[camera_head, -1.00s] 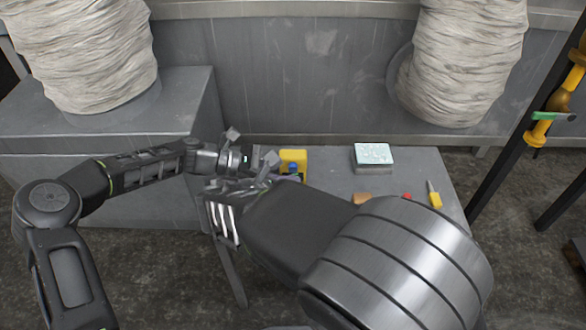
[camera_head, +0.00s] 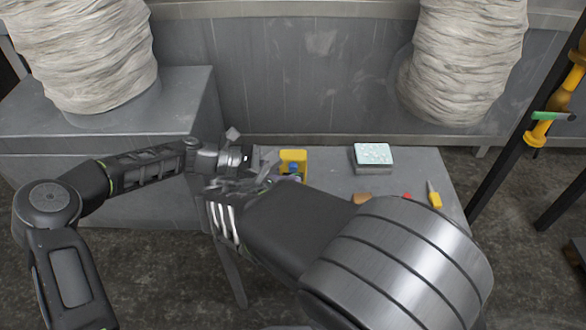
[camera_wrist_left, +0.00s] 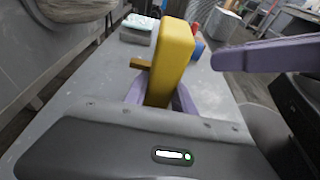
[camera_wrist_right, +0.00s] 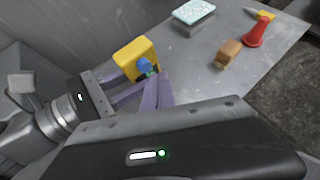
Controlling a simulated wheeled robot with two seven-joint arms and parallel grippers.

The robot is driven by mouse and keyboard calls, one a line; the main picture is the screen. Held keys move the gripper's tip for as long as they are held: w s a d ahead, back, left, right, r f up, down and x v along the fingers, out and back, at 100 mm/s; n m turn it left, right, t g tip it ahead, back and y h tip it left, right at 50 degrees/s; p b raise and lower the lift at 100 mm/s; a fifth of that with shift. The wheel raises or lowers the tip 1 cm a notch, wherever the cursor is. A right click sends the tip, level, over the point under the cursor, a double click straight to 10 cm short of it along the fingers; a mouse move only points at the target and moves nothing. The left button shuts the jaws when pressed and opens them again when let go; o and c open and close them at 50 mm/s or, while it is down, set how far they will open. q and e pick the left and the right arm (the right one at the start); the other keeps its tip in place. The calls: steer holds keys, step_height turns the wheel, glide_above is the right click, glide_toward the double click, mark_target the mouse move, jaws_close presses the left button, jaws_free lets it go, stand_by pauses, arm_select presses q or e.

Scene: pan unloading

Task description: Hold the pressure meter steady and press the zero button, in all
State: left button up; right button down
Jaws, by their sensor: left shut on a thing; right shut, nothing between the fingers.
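My right gripper (camera_wrist_right: 156,82) is shut and empty. In the right wrist view its tips are close to the blue part (camera_wrist_right: 145,64) of the meter; I cannot tell whether they touch. The zero button is not clearly visible, and the fingers hide part of the meter's face.
The grey table (camera_head: 330,185) also bears a pale blue-topped block (camera_head: 374,155) at the back, a brown block (camera_wrist_right: 228,54), a red object (camera_wrist_right: 258,28) and a yellow-handled tool (camera_head: 434,195). A grey wall stands behind.

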steer(key=shift+w, duration=0.2)
steer(key=shift+w, duration=0.2)
steer(key=shift+w, duration=0.55)
stand_by(0.9)
steer(key=shift+s, duration=0.95)
steer(key=shift+s, duration=2.55)
arm_select(q)
steer(key=o, duration=1.1)
steer(key=shift+c, duration=0.2)
